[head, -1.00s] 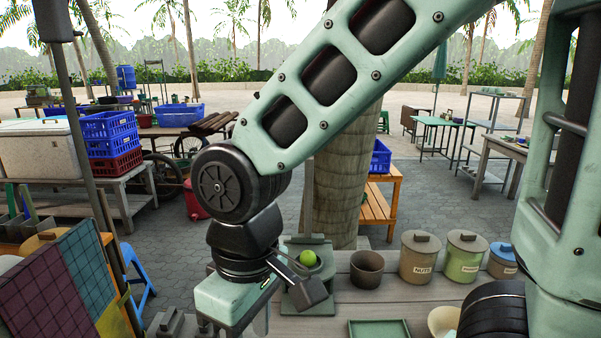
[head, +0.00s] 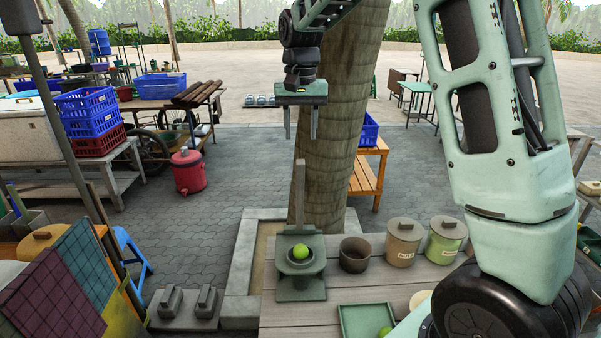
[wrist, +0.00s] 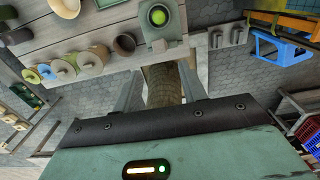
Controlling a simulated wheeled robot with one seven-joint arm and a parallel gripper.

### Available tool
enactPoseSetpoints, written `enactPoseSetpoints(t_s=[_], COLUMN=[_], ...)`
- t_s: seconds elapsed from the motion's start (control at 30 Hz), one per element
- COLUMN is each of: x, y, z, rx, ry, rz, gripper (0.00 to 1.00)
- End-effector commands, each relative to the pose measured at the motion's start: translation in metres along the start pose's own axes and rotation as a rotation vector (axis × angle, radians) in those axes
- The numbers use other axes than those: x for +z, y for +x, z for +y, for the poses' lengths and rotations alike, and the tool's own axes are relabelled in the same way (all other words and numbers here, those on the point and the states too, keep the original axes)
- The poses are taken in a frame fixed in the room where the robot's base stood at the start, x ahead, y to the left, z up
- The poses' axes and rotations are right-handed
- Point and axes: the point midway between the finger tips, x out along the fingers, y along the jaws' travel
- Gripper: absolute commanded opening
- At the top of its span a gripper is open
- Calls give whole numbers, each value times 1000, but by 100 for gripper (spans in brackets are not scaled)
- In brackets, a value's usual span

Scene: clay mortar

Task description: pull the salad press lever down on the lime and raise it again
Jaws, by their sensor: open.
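The salad press (head: 301,287) is a grey-green stand on the wooden counter. Its lever (head: 299,195) stands upright at the back. The green lime (head: 301,252) sits in the press's round cup, and also shows at the top of the wrist view (wrist: 158,15). My gripper (head: 300,126) is open and empty, with its fingers pointing down. In the head view it appears above the lever's top, apart from it. In the wrist view the press (wrist: 167,36) lies beyond the fingertips, and the lever is hard to make out.
A brown pot (head: 355,256) stands just right of the press, with lidded canisters (head: 403,243) further right. A green tray (head: 366,322) lies at the front. The tree trunk (head: 340,130) rises behind the counter. Two grey blocks (head: 189,301) lie to the left.

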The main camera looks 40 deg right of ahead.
Motion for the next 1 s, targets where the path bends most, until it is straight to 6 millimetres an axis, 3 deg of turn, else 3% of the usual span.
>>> enactPoseSetpoints(t_s=[0.5, 0.7, 1.0], x=[2, 1, 1], y=[102, 123, 128], z=[0, 0, 0], rx=[2, 0, -1], ry=[-2, -2, -2], rz=[-4, -2, 0], gripper=[42, 42, 42])
